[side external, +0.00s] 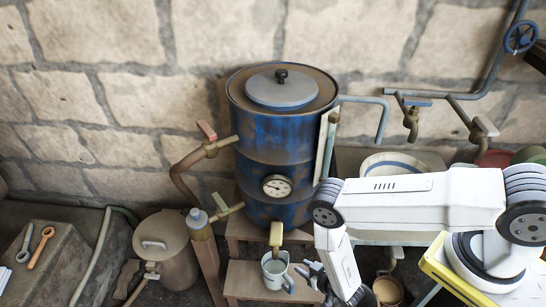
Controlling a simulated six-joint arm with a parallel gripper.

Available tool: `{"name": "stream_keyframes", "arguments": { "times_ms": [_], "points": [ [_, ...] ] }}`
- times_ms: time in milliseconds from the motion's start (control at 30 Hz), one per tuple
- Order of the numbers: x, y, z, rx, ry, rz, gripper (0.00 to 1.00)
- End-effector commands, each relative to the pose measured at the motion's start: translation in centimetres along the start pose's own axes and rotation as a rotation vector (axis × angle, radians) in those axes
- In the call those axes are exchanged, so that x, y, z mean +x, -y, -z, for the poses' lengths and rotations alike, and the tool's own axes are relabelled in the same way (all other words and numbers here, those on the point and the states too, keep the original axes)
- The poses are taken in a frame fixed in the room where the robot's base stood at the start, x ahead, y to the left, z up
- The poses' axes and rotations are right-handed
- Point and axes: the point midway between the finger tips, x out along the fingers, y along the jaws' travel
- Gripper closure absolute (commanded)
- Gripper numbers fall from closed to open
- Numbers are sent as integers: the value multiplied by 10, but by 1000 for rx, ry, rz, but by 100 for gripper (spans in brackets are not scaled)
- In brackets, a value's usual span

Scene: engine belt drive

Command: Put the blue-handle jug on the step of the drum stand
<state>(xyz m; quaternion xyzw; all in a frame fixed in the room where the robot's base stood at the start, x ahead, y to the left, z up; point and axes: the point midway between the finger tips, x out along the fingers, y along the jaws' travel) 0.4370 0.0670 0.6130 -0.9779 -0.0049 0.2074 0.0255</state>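A pale grey-blue jug (273,273) with a blue handle at its lower right is upright in front of the blue drum (279,160). It is over the lower wooden step (246,279) of the drum stand, below a tap with a tan handle (276,234). I cannot tell whether its base touches the step. My gripper (307,276) is low at the jug's right, by the handle. Its fingers are small and partly hidden by my arm, so I cannot tell whether they grip the handle or are apart from it.
A brown lidded can (165,250) stands left of the stand. A white basin (393,165) and wall taps (411,122) are at the right. Stone blocks with wrenches (40,247) are far left.

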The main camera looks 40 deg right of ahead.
Motion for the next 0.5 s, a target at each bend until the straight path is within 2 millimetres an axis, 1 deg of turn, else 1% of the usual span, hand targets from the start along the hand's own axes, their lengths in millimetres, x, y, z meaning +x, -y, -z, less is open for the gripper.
{"name": "stream_keyframes", "arguments": {
  "times_ms": [33,200,500],
  "points": [
    [-6,0,-1,-1,2,1,61],
    [-19,0,0,-1,1,1,61],
    [-24,0,0,0,0,-1,61]
  ]
}}
